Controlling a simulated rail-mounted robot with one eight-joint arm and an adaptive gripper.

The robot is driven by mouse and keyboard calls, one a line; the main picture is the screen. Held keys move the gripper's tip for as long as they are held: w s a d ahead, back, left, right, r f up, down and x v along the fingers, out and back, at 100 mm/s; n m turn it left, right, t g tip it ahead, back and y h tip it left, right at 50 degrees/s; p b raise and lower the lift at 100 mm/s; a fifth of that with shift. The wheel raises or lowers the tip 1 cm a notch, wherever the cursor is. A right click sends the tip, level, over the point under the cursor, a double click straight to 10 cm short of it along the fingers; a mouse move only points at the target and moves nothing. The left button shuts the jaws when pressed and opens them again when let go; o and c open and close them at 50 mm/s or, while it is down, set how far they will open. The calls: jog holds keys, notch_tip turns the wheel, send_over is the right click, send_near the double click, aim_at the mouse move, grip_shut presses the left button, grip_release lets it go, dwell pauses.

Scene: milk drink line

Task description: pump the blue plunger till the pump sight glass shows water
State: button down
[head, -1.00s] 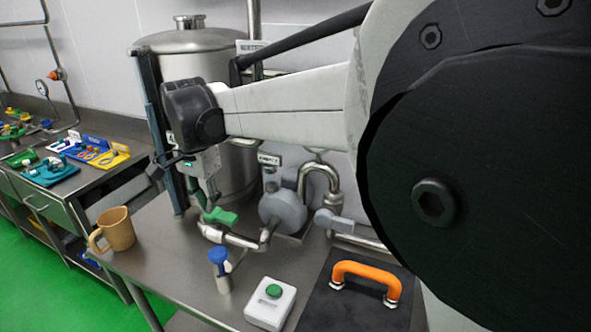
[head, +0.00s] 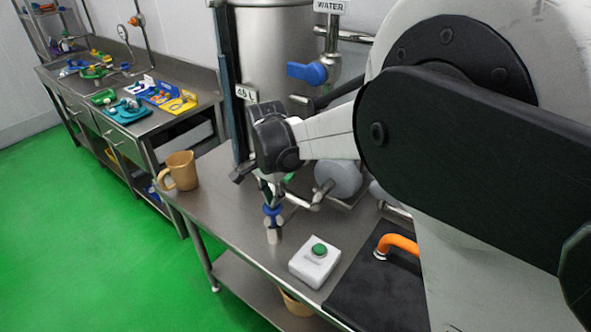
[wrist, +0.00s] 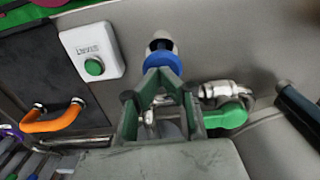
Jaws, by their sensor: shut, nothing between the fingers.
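The blue plunger (head: 272,212) tops a small pale upright cylinder (head: 273,235) near the front of the steel bench. It also shows in the wrist view (wrist: 162,60), just beyond my fingertips. My gripper (head: 270,196) points down directly above the plunger, its fingers shut and empty. In the wrist view the fingertips (wrist: 163,76) overlap the plunger's edge; I cannot tell whether they touch it. A grey round pump body (head: 338,178) sits behind to the right. I cannot make out the sight glass or any water in it.
A white box with a green button (head: 319,250) stands right of the plunger. An orange handle (head: 397,244) sits on a dark panel. A green valve handle (wrist: 226,116) is close to my gripper. A tan mug (head: 180,171) stands at the bench's left end.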

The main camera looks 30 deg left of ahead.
aim_at(273, 210)
jog(key=shift+f, duration=0.2)
notch_tip(273, 210, down, 4)
jog(key=b, duration=0.3)
jog(key=shift+r, duration=0.2)
dwell(0.4)
notch_tip(273, 210, up, 14)
dwell(0.5)
dwell(0.5)
jog(key=r, duration=0.3)
jog(key=shift+w+a+r, duration=0.1)
jog(key=shift+a+r, duration=0.15)
jog(key=shift+r, duration=0.1)
